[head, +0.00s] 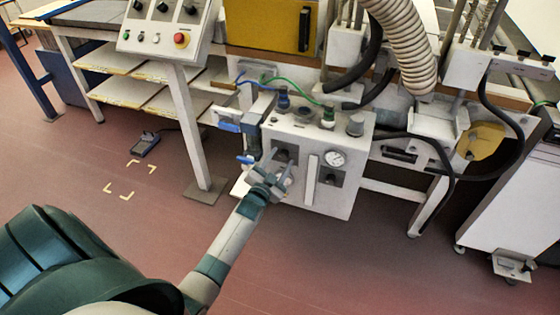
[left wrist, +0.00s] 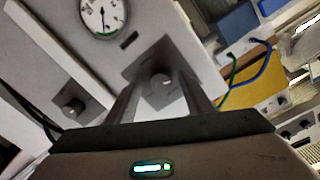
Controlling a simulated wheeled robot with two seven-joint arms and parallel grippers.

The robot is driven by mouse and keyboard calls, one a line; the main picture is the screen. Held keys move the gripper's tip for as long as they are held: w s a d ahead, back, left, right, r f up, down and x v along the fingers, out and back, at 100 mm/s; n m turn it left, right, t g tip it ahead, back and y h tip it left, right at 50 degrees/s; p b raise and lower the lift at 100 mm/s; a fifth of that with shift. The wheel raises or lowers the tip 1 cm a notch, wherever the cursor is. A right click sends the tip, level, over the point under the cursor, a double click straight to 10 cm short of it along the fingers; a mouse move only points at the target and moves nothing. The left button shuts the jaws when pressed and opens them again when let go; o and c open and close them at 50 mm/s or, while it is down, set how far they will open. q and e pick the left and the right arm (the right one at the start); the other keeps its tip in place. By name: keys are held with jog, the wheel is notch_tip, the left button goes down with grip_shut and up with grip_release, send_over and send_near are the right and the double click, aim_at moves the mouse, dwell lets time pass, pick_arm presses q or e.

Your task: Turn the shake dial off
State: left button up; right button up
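A light grey control box (head: 345,203) hangs under the bench and carries a round white gauge (head: 334,158) and small knobs on dark square plates. In the left wrist view one grey dial (left wrist: 161,82) sits on its plate between my two fingers. A second knob (left wrist: 73,107) is to its left. I cannot read which one is the shake dial. My left gripper (head: 279,172) is at the box's front left, in front of the near dial, which it partly hides in the head view. In the wrist view its fingers (left wrist: 162,103) are apart, with visible space beside the dial.
A control panel (head: 165,30) with a red button stands at upper left on a post (head: 190,130). Hoses and cables run above the box. A foot pedal (head: 146,145) lies on the floor at left. A white cabinet (head: 515,190) stands at right. Floor before the box is clear.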

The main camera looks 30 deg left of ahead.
pick_arm(q)
jog(key=shift+s, duration=0.1)
jog(key=s+d+b, duration=0.1)
jog(key=s+d, duration=0.2)
jog(key=s, duration=1.4)
jog(key=shift+d+r, duration=0.15)
jog(key=shift+r, duration=0.25)
jog(key=s+d+f+g+h, duration=0.1)
jog(key=s+d+f+g, duration=0.3)
jog(key=f, duration=0.7)
jog(key=s+d+f+n+g+h, duration=0.1)
jog(key=s+d+f+h, duration=0.1)
jog(key=s+d+f, duration=0.6)
jog(key=s+d+f+g+h, duration=0.1)
jog(key=d+f+g, duration=0.2)
jog(key=f, duration=1)
jog(key=s+d+f+g, duration=0.2)
jog(key=s+f, duration=0.2)
jog(key=s, duration=0.1)
jog(key=s+d+f+g, duration=0.1)
jog(key=s+d+f, duration=0.2)
jog(key=s, duration=0.3)
jog(key=shift+d+f+g+h, duration=0.25)
jog(key=shift+f+g+h, duration=0.05)
jog(key=shift+f+g, duration=0.15)
